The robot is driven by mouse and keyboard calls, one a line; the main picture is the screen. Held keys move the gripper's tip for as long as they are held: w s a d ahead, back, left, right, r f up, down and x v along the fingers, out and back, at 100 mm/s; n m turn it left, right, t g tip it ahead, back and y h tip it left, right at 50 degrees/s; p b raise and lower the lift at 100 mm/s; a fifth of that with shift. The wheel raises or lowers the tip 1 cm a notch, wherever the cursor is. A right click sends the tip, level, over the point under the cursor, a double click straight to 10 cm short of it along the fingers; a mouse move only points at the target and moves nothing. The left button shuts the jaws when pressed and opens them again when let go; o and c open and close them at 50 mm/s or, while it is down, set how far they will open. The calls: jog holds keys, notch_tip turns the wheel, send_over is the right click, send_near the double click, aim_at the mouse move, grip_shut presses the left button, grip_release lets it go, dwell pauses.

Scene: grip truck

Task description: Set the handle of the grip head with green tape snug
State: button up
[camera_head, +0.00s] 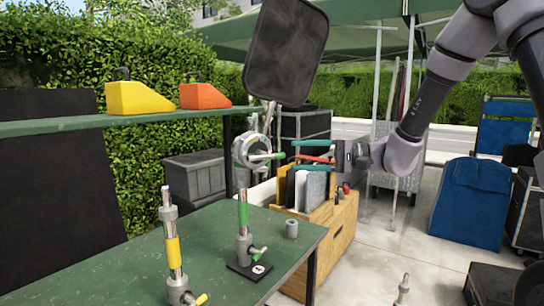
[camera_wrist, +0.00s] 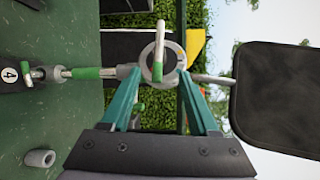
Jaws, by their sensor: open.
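The grip head (camera_head: 241,151) is a round grey disc on top of the stand post with green tape (camera_head: 243,216). In the wrist view my fingertips (camera_wrist: 158,72) lie on either side of the head's lower part; contact cannot be told.
A black panel (camera_head: 286,50) rises on a rod from the grip head. A yellow-taped stand (camera_head: 173,252) and a small grey cylinder (camera_head: 291,229) are on the green table (camera_head: 120,270). A wooden crate (camera_head: 337,222) holding upright boards is below my gripper.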

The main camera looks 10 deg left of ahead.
aim_at(276, 156)
jog(key=a, duration=0.8)
jog(key=shift+s+f, duration=0.1)
jog(key=shift+s, duration=0.1)
jog(key=shift+c, duration=0.3)
grip_shut()
